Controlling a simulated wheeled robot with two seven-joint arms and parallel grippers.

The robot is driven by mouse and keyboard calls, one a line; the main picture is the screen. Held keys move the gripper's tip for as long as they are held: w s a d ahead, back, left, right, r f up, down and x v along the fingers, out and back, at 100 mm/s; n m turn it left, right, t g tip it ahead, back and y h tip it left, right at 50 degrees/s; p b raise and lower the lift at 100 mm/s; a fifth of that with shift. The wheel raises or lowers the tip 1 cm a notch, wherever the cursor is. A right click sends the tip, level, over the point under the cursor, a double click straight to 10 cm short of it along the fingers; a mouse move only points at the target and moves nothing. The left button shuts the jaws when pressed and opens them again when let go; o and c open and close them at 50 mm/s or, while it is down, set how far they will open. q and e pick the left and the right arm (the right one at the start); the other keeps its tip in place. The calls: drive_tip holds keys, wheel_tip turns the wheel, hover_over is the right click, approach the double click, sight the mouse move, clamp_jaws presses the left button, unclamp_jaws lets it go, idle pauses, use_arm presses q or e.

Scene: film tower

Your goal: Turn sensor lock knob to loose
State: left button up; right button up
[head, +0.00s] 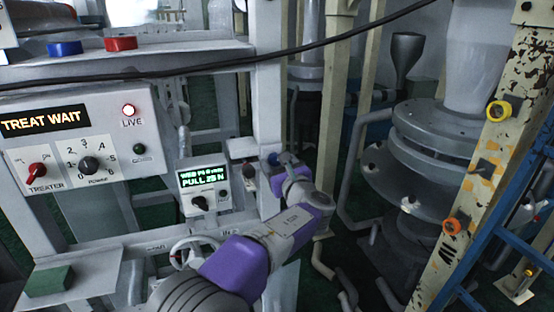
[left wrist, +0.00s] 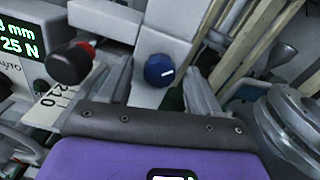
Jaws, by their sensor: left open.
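A round blue knob (left wrist: 159,70) with a white pointer mark sits on a pale block in the left wrist view; I see no readable label naming it as the sensor lock. In the head view the blue knob (head: 273,159) shows just beyond my left gripper (head: 284,166). In the left wrist view my left gripper (left wrist: 160,88) is open, with its fingers either side of the blue knob; I cannot tell whether they touch it. A dark knob with a red part (left wrist: 70,64) stands to the left, outside the fingers. My right gripper is out of view.
A small display box (head: 203,188) reading "PULL 25 N" is left of my gripper. A panel (head: 70,150) reading "TREAT WAIT" is further left. A cream post (head: 335,120) and a grey flanged vessel (head: 430,150) stand to the right. A black cable (head: 200,70) crosses above.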

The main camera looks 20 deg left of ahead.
use_arm(q)
drive_tip(key=shift+w+a, duration=0.25)
drive_tip(key=shift+w, duration=0.1)
drive_tip(key=c, duration=1)
drive_tip(key=n+b, duration=0.4)
drive_tip(key=shift+f+b, duration=0.2)
drive_tip(key=shift+b, duration=0.1)
drive_tip(key=shift+c, duration=0.2)
drive_tip(key=n+b, duration=0.3)
drive_tip(key=n, duration=0.1)
drive_tip(key=shift+n+b, duration=0.3)
drive_tip(key=shift+b, duration=0.05)
drive_tip(key=n+b, duration=0.3)
drive_tip(key=n, duration=0.2)
drive_tip(key=shift+h+b, duration=0.3)
drive_tip(key=shift+b, duration=0.1)
drive_tip(key=shift+r+n+b, duration=0.15)
drive_tip(key=shift+n+b, duration=0.85)
drive_tip(key=shift+n, duration=1)
